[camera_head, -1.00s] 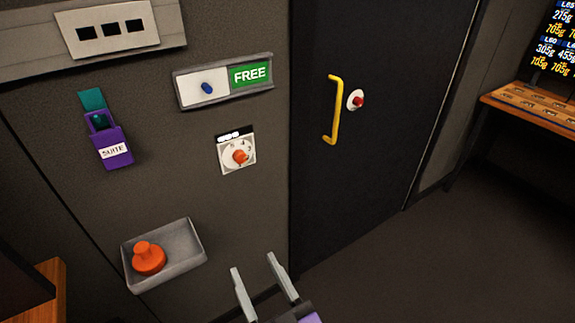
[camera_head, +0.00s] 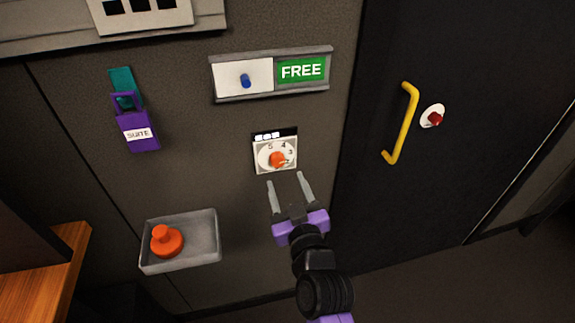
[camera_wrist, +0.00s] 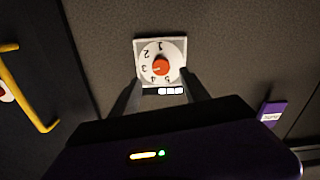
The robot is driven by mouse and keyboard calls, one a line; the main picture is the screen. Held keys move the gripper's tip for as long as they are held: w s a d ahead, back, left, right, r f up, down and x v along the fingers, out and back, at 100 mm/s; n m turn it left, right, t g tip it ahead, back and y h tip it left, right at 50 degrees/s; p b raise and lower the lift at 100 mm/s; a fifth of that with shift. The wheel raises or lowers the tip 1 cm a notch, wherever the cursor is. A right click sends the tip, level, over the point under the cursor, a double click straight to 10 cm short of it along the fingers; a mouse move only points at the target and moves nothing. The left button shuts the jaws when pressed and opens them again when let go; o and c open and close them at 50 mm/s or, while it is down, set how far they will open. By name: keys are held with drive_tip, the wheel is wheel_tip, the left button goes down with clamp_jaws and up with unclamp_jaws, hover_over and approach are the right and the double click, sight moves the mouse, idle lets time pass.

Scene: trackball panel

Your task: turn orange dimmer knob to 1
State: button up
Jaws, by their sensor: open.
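The orange dimmer knob (camera_head: 277,159) sits at the centre of a white numbered dial on the wall panel. It also shows in the wrist view (camera_wrist: 161,67), where the dial appears upside down with several numbers around the knob. The knob's pointer direction is too small to tell surely. My gripper (camera_head: 289,180) is open and empty, with its two fingers apart just below the dial in the head view. In the wrist view the fingers (camera_wrist: 160,90) reach up on either side of the dial's lower part. I cannot tell whether they touch the plate.
A FREE sign with a blue knob (camera_head: 245,81) is above the dial. A purple tag (camera_head: 138,134) hangs at left. A grey tray (camera_head: 205,240) holding an orange stamp-like object (camera_head: 166,240) juts out lower left. A black door with a yellow handle (camera_head: 401,124) is at right.

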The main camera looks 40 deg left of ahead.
sight(278, 163)
drive_tip(key=x, duration=0.6)
drive_tip(key=shift+w+a, duration=0.1)
drive_tip(key=shift+a, duration=0.1)
clamp_jaws()
